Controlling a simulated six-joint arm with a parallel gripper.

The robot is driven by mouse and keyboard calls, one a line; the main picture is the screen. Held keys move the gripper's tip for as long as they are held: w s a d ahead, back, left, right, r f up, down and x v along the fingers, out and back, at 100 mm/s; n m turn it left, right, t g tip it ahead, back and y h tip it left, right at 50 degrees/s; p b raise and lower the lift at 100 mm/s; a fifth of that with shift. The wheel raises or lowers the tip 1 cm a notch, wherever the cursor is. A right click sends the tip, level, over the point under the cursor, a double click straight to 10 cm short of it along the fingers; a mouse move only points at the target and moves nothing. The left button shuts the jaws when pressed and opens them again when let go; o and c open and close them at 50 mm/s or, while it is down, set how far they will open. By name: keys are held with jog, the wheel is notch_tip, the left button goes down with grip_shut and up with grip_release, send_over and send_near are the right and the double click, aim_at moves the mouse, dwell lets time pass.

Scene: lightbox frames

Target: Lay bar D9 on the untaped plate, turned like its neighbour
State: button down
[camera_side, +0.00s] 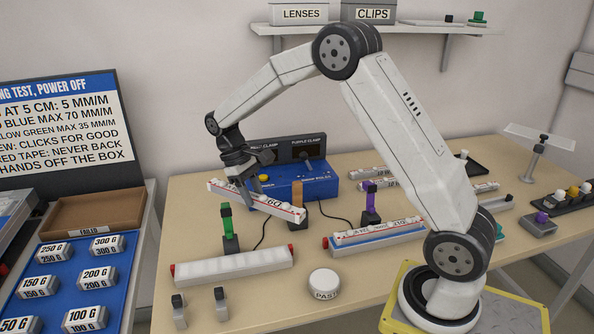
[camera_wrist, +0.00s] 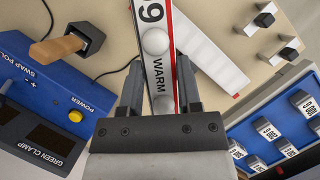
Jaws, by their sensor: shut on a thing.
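My gripper (camera_side: 250,186) is shut across the middle of a long white bar (camera_side: 285,209) and holds it above the table. The bar's label looks upside down in the side view. In the wrist view the bar (camera_wrist: 161,76), between my fingers (camera_wrist: 160,64), shows "9", "WARM", pale domes and a red edge stripe. A bare white plate (camera_side: 232,265) with red ends lies at the front left; it also shows in the wrist view (camera_wrist: 203,45). A second red-ended plate (camera_side: 330,243), with blue on it, carries a printed bar (camera_side: 375,232).
A green clamp (camera_side: 227,225) and a purple clamp (camera_side: 370,200) stand behind the plates. A blue power box (camera_side: 305,184) with cables is behind the held bar. A white round disc (camera_side: 324,284) sits in front. More bars (camera_side: 370,173) lie behind; weights fill a blue tray (camera_side: 60,312) at left.

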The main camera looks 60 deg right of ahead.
jog(key=shift+r, duration=0.6)
notch_tip(320, 180, up, 4)
jog(key=shift+f, duration=0.15)
jog(key=s+d+n, duration=0.2)
jog(key=d, duration=0.8)
jog(key=n+t+h, duration=0.1)
jog(key=n+h, duration=0.2)
jog(key=n, duration=0.4)
send_over(378, 206)
notch_tip(378, 206, down, 11)
jog(key=shift+f, duration=3.75)
jog(key=shift+f, duration=0.1)
